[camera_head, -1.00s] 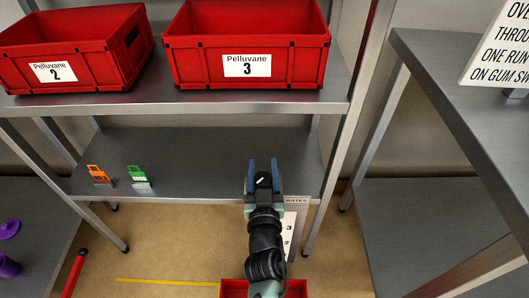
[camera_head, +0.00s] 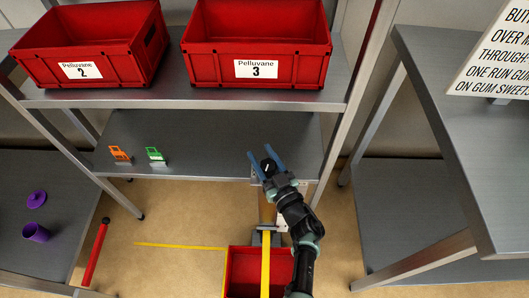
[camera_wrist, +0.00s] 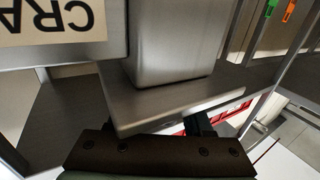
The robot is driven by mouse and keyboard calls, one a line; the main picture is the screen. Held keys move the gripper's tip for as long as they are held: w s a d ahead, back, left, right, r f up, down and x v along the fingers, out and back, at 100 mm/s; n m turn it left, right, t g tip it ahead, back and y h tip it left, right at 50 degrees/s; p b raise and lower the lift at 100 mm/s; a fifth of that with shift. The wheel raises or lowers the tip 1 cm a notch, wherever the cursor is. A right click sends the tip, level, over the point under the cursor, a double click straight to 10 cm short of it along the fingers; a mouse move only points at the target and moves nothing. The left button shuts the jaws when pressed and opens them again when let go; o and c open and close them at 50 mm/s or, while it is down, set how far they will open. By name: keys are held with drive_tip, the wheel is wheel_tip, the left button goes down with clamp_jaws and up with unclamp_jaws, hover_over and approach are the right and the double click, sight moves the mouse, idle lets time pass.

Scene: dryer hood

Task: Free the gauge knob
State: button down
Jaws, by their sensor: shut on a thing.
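My gripper (camera_head: 265,163) is in front of the lower shelf's front edge, near its right end, with two blue fingers pointing up and left. Between the fingers sits a small black piece with a white mark (camera_head: 268,166); I cannot tell for sure whether it is the gauge knob. The gripper is shut on it. No gauge is clearly recognisable. In the wrist view, a dark bar with screws (camera_wrist: 160,153) crosses the bottom. Above it are a grey metal block (camera_wrist: 172,45) and a flat grey plate (camera_wrist: 175,100). The fingertips are hidden there.
Red crates labelled 2 (camera_head: 95,50) and 3 (camera_head: 255,50) stand on the upper shelf. Orange (camera_head: 120,153) and green (camera_head: 155,155) items stand on the lower shelf. A red crate (camera_head: 240,275) with an upright yellow bar (camera_head: 265,262) is below. A grey table (camera_head: 465,120) stands right.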

drive_tip(key=shift+s+a+n+g+y+b, duration=0.2)
drive_tip(key=shift+n+g+y+b, duration=0.55)
drive_tip(key=shift+y, duration=0.25)
drive_tip(key=shift+s+a+n+g+y+b, duration=0.15)
drive_tip(key=shift+n+g+y+b, duration=0.35)
drive_tip(key=shift+n+g+y, duration=0.4)
drive_tip(key=shift+f, duration=0.1)
drive_tip(key=shift+c, duration=1.5)
unclamp_jaws()
drive_tip(key=shift+s+d+r, duration=0.2)
drive_tip(key=shift+s+d, duration=0.2)
drive_tip(key=shift+d, duration=0.05)
drive_tip(key=p+v, duration=0.3)
drive_tip(key=v, duration=0.9)
drive_tip(key=shift+f, duration=0.3)
